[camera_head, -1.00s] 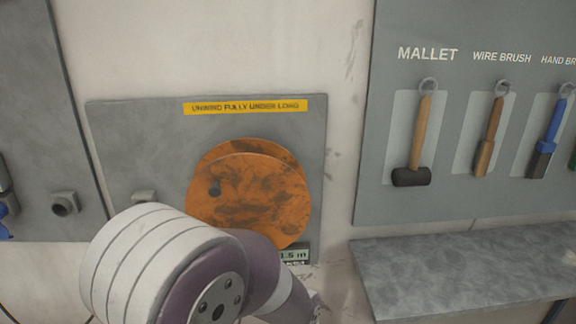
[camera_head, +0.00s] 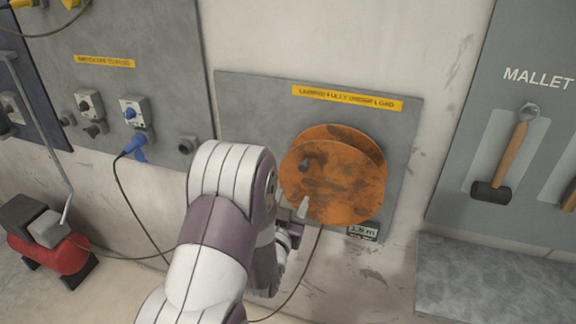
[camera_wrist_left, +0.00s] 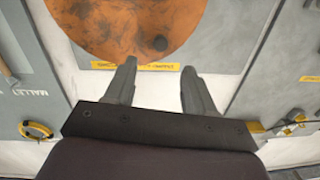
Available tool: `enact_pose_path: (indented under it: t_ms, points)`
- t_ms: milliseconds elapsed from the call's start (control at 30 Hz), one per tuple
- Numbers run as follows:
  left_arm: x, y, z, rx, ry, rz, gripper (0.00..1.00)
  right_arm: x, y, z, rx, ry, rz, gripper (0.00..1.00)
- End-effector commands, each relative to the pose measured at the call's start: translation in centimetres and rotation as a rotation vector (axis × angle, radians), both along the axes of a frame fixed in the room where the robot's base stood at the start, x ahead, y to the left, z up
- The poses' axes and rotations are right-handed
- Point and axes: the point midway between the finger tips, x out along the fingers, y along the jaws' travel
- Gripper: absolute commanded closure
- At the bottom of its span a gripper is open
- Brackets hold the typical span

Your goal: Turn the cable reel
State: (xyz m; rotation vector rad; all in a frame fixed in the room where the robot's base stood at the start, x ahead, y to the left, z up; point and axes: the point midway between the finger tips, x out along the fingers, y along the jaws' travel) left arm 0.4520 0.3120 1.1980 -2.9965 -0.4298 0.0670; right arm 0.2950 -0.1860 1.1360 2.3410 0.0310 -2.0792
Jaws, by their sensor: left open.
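The cable reel (camera_head: 350,178) is a round, rust-stained orange disc on a grey wall panel (camera_head: 240,110), under a yellow label (camera_head: 347,98). A small dark knob (camera_head: 305,164) sticks out near its left edge. In the left wrist view the reel (camera_wrist_left: 110,25) and its knob (camera_wrist_left: 160,43) appear beyond the fingers. My left gripper (camera_wrist_left: 159,68) is open and empty, with the knob in line with the gap between its fingertips. In the head view my left gripper (camera_head: 298,212) is at the reel's lower left, partly hidden by my arm. My right gripper is not in view.
A length readout (camera_head: 362,231) sits below the reel. A dark cable (camera_head: 305,270) hangs beneath it. To the left is a socket panel with a blue plug (camera_head: 135,146), and a red machine (camera_head: 50,252) on the floor. A mallet (camera_head: 508,160) and grey shelf (camera_head: 470,275) are right.

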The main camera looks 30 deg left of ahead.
Motion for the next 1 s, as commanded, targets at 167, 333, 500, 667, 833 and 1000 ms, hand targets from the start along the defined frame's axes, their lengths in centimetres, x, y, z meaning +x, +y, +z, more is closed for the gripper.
enact_pose_path:
  t_ms: [167,333,500,667,833,1000]
  points:
    - [2.1,0.6,1.1,0.015,-0.029,0.0,0.46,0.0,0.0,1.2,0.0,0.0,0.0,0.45]
    - [6.5,1.9,1.3,0.015,-0.028,-0.001,0.46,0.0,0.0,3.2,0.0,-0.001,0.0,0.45]
    - [10.0,2.9,1.0,0.013,-0.028,-0.001,0.46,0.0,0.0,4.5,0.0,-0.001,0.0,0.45]
    - [11.7,3.4,0.8,0.013,-0.027,-0.001,0.46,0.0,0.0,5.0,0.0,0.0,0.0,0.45]
    - [12.2,3.5,0.7,0.013,-0.027,-0.001,0.46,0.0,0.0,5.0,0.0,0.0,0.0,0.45]
    - [12.2,3.5,0.6,0.013,-0.027,-0.001,0.46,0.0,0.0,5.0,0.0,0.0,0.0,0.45]
